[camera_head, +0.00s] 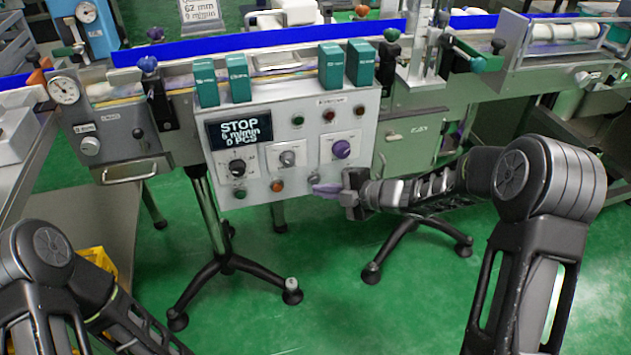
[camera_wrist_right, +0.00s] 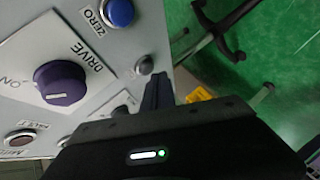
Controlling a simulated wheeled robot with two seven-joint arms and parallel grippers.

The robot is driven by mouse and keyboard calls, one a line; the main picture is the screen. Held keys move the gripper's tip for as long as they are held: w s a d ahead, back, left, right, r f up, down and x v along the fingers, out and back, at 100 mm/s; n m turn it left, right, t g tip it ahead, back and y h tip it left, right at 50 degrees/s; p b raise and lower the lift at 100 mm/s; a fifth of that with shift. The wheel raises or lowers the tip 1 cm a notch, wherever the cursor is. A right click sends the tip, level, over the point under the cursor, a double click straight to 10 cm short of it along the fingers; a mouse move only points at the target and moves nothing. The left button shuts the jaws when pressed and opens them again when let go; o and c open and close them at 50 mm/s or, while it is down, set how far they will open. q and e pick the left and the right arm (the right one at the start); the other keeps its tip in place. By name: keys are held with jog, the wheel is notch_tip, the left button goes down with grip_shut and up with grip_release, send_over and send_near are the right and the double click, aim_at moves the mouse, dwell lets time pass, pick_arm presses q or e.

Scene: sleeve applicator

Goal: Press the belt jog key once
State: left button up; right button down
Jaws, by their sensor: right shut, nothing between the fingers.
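The grey control panel (camera_head: 300,120) stands at the machine's front, its display reading STOP. A row of push buttons runs along its lower edge, including an orange one (camera_head: 277,186). My right gripper (camera_head: 325,189) is shut and empty at the panel's lower right. In the right wrist view its fingertips (camera_wrist_right: 158,78) lie close to a small grey button (camera_wrist_right: 144,65); I cannot tell whether they touch. My left gripper is out of view.
The purple DRIVE knob (camera_head: 341,149) sits above my right gripper; a blue ZERO button (camera_wrist_right: 118,12) is near the grey one. Teal boxes (camera_head: 331,66) stand above the panel. Tripod legs (camera_head: 225,262) stand on open green floor below.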

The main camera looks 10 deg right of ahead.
jog(key=shift+w, duration=0.55)
dwell(0.7)
jog(key=shift+s, duration=0.8)
jog(key=shift+s, duration=0.15)
jog(key=s, duration=0.4)
jog(key=shift+s+d, duration=0.2)
jog(key=shift+s, duration=0.15)
dwell(0.8)
